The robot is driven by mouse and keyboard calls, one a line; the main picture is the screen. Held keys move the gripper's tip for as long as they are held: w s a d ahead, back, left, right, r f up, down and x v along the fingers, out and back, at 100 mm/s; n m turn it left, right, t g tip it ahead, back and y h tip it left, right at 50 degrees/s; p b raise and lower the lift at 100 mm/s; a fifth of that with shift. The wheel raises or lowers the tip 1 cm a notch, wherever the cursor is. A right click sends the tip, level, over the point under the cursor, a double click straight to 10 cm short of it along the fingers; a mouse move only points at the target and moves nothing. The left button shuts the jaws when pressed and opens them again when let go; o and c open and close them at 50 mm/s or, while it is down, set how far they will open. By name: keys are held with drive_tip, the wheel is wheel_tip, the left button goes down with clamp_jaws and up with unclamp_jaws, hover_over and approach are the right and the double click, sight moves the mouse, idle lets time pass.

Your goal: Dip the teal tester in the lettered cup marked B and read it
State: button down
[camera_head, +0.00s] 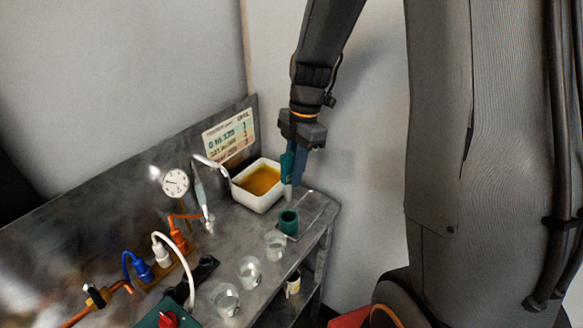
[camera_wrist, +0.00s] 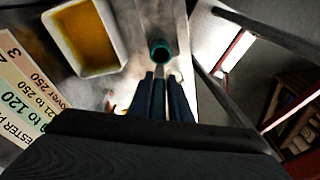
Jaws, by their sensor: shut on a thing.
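My gripper (camera_head: 295,172) is shut on the teal tester (camera_head: 286,166), which hangs upright with its pale tip down above the right end of the bench. In the wrist view the tester (camera_wrist: 159,98) shows between the two dark fingers. A teal round holder (camera_head: 289,222) stands just below and in front of the tip, apart from it; it also shows in the wrist view (camera_wrist: 161,50). Three clear cups stand in a row along the front edge: one near the holder (camera_head: 275,244), a middle one (camera_head: 248,271) and a nearer one (camera_head: 225,300). I cannot read any letters on them.
A white basin (camera_head: 258,199) of amber liquid stands left of the tester. A chart (camera_head: 230,135) is on the back panel. A gauge (camera_head: 175,183), a tap (camera_head: 203,198) and coloured hoses and plugs (camera_head: 142,270) crowd the bench's left. A mug (camera_head: 293,284) sits on the lower shelf.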

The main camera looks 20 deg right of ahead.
wheel_tip(320, 180, down, 9)
drive_tip(key=b, duration=0.6)
drive_tip(key=shift+f, duration=0.15)
idle(0.3)
drive_tip(key=shift+f+b, duration=0.4)
drive_tip(key=shift+f, duration=0.05)
idle(1.2)
drive_tip(key=c, duration=1)
unclamp_jaws()
wheel_tip(320, 180, up, 7)
drive_tip(key=p, duration=0.5)
drive_tip(key=shift+d, duration=0.1)
idle(0.3)
